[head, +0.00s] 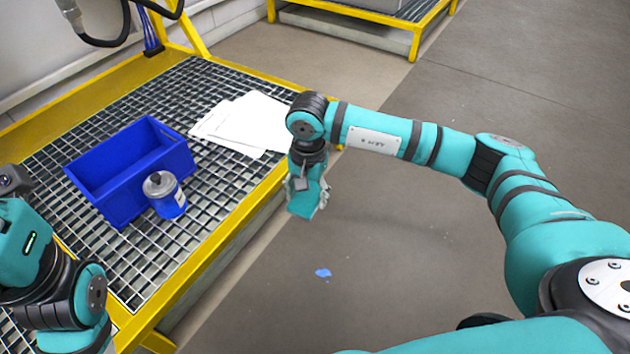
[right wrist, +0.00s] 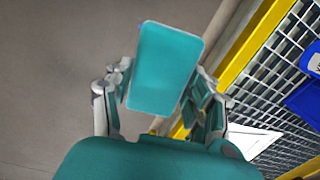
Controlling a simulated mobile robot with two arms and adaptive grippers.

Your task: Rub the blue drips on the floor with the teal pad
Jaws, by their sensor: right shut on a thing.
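Blue drips (head: 323,273) lie on the grey floor in the head view, right of the yellow-framed platform. A few tiny specks sit beside the main spot. The teal pad (head: 305,198) is held in my right gripper (head: 308,190), above the floor beside the platform's edge. The drips are nearer the camera than the pad, and the pad is apart from them in the picture. In the right wrist view the pad (right wrist: 165,68) shows as a flat teal rectangle between the two fingers of the gripper (right wrist: 160,100). My left arm shows at the left edge of the head view; its gripper's fingers are not visible.
A grated platform (head: 215,245) with a yellow frame stands at left. It bears a blue bin (head: 112,205), a blue can with a grey top (head: 166,196) and white sheets (head: 262,122). Another yellow-framed stand (head: 412,38) is at the back. The floor right of the platform is open.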

